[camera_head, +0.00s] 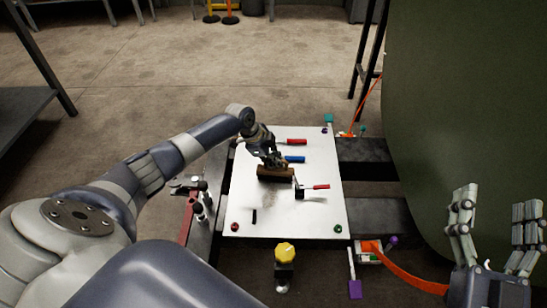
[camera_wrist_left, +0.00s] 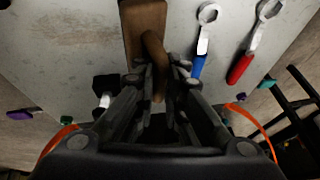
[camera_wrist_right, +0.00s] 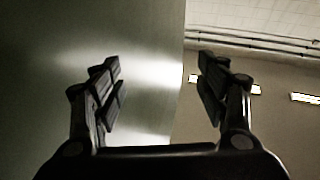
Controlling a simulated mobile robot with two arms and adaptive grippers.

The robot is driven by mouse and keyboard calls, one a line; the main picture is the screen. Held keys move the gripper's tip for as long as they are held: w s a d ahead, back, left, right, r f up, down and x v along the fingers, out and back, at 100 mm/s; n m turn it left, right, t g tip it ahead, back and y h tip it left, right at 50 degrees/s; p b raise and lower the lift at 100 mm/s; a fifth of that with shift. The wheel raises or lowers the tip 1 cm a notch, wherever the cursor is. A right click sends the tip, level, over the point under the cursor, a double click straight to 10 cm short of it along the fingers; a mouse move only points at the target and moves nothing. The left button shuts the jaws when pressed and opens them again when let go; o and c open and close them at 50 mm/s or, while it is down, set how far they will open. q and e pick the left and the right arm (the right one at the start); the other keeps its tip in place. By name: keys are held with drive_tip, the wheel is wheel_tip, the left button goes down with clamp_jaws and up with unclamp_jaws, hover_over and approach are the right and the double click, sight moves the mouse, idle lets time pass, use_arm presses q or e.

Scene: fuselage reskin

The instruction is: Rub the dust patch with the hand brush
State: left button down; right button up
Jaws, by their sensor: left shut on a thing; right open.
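The brown hand brush (camera_head: 276,174) is at the middle of the white panel (camera_head: 318,218). My left gripper (camera_head: 270,160) is shut on its handle, which shows between the fingers in the left wrist view (camera_wrist_left: 154,52). The dust patch (camera_head: 283,194) is a faint brownish smudge just in front of the brush in the head view. In the left wrist view the dust patch (camera_wrist_left: 85,30) lies left of the brush, apart from the brush block. Whether the bristles touch the panel is hidden. My right gripper (camera_head: 492,232) is open and empty at the right, beside the large green curved skin.
Red-handled (camera_head: 291,142) and blue-handled (camera_head: 295,159) tools lie behind the brush. Another red-handled tool (camera_head: 316,187) is close to its right. A yellow knob (camera_head: 285,253) stands in front of the panel. The green fuselage skin (camera_head: 455,110) rises on the right.

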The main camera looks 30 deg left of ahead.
use_arm(q)
drive_tip(key=shift+s+d+r+p, duration=0.15)
drive_tip(key=shift+s+p, duration=0.1)
drive_tip(key=shift+p, duration=0.15)
drive_tip(key=shift+s+d+p, duration=0.15)
drive_tip(key=shift+s+p, duration=0.1)
drive_tip(key=shift+p, duration=0.15)
drive_tip(key=shift+s+d+p, duration=0.15)
drive_tip(key=shift+s+p, duration=0.1)
drive_tip(key=shift+p, duration=0.15)
drive_tip(key=shift+s+d+p, duration=0.2)
drive_tip(key=shift+s+p, duration=0.15)
drive_tip(key=shift+p, duration=0.05)
use_arm(e)
wheel_tip(320, 180, down, 15)
drive_tip(key=s+d+g+h, duration=0.1)
drive_tip(key=d+g+h, duration=0.1)
drive_tip(key=g, duration=0.6)
drive_tip(key=shift+d+g+h, duration=0.15)
drive_tip(key=shift+g+h, duration=0.15)
drive_tip(key=shift+h, duration=0.2)
